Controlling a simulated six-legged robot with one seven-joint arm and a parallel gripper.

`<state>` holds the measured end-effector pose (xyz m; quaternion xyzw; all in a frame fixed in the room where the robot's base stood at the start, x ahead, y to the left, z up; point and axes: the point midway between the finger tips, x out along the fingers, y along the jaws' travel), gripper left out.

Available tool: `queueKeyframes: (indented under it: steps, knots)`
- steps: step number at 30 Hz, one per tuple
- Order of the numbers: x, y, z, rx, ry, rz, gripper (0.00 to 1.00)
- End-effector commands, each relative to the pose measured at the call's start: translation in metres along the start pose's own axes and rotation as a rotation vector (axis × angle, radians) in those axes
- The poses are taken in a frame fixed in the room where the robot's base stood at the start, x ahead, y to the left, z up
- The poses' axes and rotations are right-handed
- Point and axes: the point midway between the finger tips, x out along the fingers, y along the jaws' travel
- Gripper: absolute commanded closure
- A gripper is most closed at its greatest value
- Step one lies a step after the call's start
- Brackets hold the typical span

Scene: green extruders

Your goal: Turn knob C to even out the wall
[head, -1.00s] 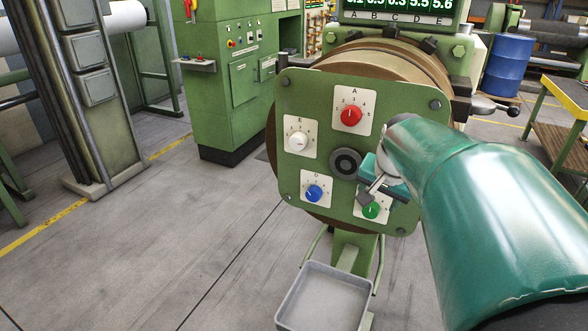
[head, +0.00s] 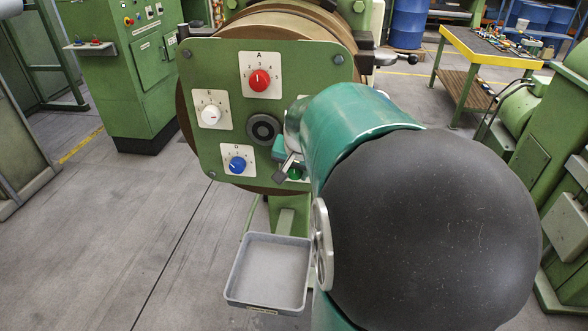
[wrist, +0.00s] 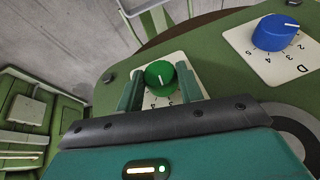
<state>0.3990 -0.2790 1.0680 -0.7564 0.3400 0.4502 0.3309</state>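The green knob (wrist: 160,74) sits on a white numbered plate on the green panel (head: 207,80). In the wrist view its white mark points toward the numbers near my gripper. Its letter is hidden. My gripper (wrist: 158,70) has its two fingers apart, one on each side of the green knob. I cannot make out firm contact. In the head view the green knob (head: 295,174) shows in part beside my gripper, and my arm covers the panel's right side. The wall reading display is out of view.
Red knob A (head: 259,80), white knob E (head: 210,116) and blue knob D (head: 237,164) sit on the same panel around a dark round hub (head: 263,129). Blue knob D also shows in the wrist view (wrist: 276,32). A grey tray (head: 233,275) stands low in front.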

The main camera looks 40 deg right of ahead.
Motion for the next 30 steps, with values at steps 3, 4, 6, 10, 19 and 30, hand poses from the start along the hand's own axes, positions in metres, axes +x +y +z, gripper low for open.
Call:
queueKeyframes:
  steps: [3,4,6,10,19,30]
  knots:
    - [0.0,0.0003,-0.0002,0.0,0.0,0.002,0.86]
    - [0.0,0.0003,-0.0002,-0.001,0.0,0.004,0.86]
    - [0.0,-0.0001,-0.0002,-0.004,0.001,0.012,0.86]
    - [0.0,-0.0009,-0.0005,-0.019,0.004,0.043,0.86]
    - [0.0008,-0.0048,0.0001,-0.09,0.014,0.205,0.86]
    - [0.0032,-0.0095,0.0014,-0.204,0.032,0.472,0.86]
